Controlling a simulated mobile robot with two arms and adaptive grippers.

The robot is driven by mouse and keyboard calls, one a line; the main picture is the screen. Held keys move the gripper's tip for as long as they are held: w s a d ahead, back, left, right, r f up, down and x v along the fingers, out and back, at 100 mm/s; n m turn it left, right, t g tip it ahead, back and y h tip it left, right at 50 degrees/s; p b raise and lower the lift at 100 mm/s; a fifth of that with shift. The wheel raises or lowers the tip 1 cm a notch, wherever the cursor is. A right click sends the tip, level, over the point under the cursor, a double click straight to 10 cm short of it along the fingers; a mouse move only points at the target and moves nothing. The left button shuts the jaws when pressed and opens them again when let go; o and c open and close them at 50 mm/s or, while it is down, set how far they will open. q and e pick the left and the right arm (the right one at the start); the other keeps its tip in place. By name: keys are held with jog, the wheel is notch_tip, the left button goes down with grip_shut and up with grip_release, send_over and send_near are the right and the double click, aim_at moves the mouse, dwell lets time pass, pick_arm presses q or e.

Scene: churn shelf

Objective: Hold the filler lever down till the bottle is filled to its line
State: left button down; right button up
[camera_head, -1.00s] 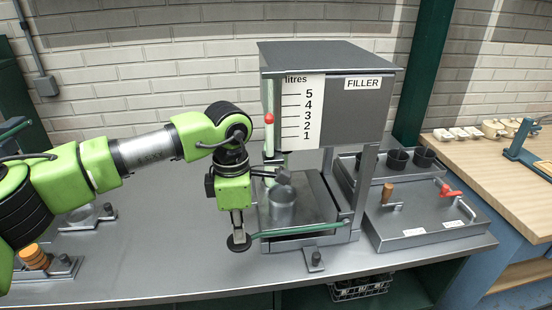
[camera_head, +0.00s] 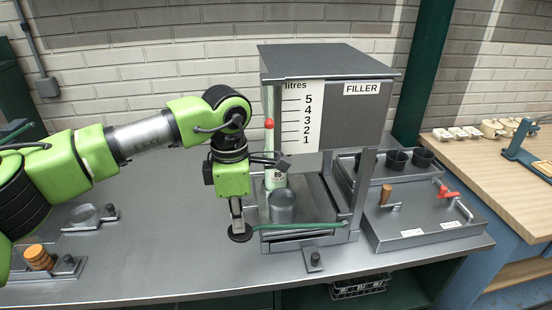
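The filler (camera_head: 362,108) is a grey box with a litres scale (camera_head: 302,112). A red marker (camera_head: 269,123) beside the scale stands near the 3. The green filler lever (camera_head: 300,226) runs across the front, with a round black pad (camera_head: 240,237) at its left end. My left gripper (camera_head: 237,226) points down with its fingers together at the pad; whether it presses is hard to tell. My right gripper is out of view.
A grey panel (camera_head: 421,220) with a wooden-handled tap and a red-handled tap stands right of the filler. Black cups (camera_head: 396,160) stand behind it. An orange-brown piece (camera_head: 38,258) sits on a stand at left.

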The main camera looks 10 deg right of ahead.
pick_arm(q)
jog(key=shift+r, duration=0.35)
jog(key=shift+r+p, duration=1.6)
jog(key=shift+r, duration=1.45)
jog(key=shift+f, duration=0.1)
